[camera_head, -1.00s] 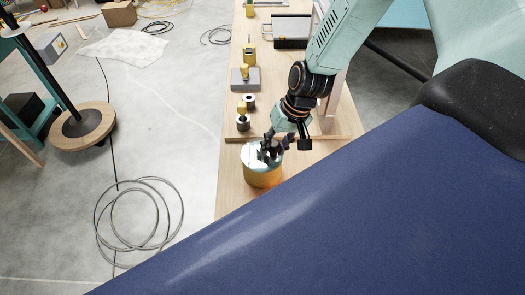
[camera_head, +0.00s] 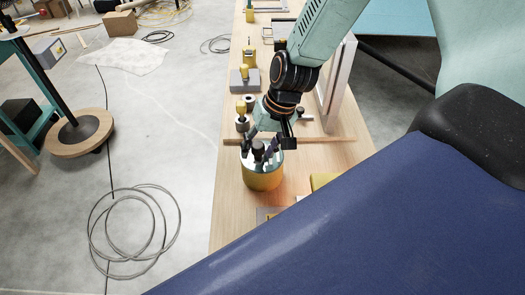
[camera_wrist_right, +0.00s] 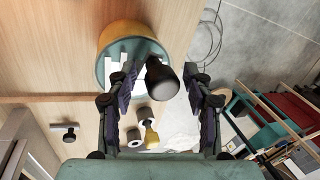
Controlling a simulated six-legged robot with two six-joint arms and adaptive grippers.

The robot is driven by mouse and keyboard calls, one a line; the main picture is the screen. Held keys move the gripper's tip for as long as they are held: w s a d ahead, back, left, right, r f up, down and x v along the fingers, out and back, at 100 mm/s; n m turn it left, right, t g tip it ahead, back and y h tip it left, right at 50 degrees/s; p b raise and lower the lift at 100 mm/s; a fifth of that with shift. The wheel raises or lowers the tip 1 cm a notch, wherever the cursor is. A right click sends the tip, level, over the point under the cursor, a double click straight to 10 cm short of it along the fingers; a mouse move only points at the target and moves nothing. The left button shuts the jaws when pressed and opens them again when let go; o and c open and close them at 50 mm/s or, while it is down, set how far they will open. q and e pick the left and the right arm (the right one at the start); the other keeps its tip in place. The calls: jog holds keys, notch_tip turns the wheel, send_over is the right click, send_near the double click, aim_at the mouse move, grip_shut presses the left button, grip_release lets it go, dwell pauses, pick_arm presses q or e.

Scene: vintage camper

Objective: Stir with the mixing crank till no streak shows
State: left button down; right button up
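A round yellow-orange tub (camera_head: 262,178) with a teal-grey rim and pale top stands on the wooden bench. It also shows in the right wrist view (camera_wrist_right: 122,35). A dark crank knob (camera_head: 258,147) rises over its top. In the right wrist view this knob (camera_wrist_right: 161,82) lies between the fingers of my right gripper (camera_wrist_right: 160,90), with a visible gap on each side. The right gripper (camera_head: 265,148) is open over the tub, fingers pointing down. Pale shapes show on the tub's top; any streak is too small to make out. My left gripper is not in view.
A wooden strip (camera_head: 325,140) lies across the bench behind the tub. Yellow-topped items (camera_head: 241,118) and a grey block (camera_head: 244,80) stand farther back. A blue surface (camera_head: 370,225) covers the front right. A coiled cable (camera_head: 135,230) lies on the floor.

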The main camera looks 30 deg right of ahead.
jog(key=shift+r, duration=0.1)
dwell(0.3)
jog(key=shift+r+p, duration=0.45)
jog(key=shift+p, duration=0.1)
notch_tip(320, 180, up, 2)
jog(key=shift+r+p, duration=0.25)
jog(key=shift+p, duration=0.95)
jog(key=shift+r+p, duration=0.8)
jog(key=shift+p, duration=0.1)
